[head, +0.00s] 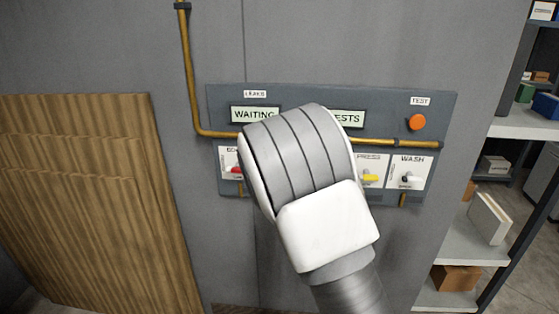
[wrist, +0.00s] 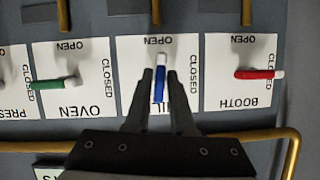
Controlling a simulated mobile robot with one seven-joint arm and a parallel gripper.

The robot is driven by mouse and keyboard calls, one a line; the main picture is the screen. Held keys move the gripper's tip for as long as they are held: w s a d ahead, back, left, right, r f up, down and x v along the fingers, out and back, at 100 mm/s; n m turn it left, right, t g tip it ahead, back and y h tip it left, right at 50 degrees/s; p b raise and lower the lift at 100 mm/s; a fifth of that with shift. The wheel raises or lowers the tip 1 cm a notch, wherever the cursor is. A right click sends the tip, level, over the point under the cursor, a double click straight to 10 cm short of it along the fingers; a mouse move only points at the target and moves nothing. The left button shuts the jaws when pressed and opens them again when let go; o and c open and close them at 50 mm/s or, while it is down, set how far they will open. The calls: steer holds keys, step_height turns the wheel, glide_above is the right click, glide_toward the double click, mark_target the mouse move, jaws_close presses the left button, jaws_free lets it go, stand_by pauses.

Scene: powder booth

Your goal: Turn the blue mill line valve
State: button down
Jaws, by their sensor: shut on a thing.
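The blue mill line valve (wrist: 158,92) is a blue lever with a white end on a white card, seen inverted in the wrist view. The card's name is partly covered by my gripper. My gripper (wrist: 160,78) is shut on the blue lever, one dark finger on each side. The lever stands upright in the picture, its white end towards the OPEN label (wrist: 155,40). The CLOSED label (wrist: 193,73) is to its right. In the head view my wrist hides the valve and the fingers.
The red booth valve (wrist: 255,74) and green oven valve (wrist: 50,84) lie sideways on neighbouring cards. A brass pipe (head: 400,142) crosses the panel (head: 300,92). An orange test button (head: 417,122) is at upper right. Shelves (head: 480,245) stand right, a wooden board (head: 90,200) left.

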steer(key=shift+r+n+p, duration=0.2)
steer(key=shift+n+p, duration=0.2)
steer(key=shift+p, duration=0.55)
steer(key=shift+f+h+p, duration=0.15)
steer(key=shift+h+p, duration=0.15)
steer(key=c, duration=0.9)
jaws_free()
steer(key=p+v, duration=0.1)
steer(key=v, duration=1.6)
steer(key=shift+s+a+p, duration=0.1)
steer(key=shift+s+p, duration=0.05)
steer(key=shift+p, duration=0.25)
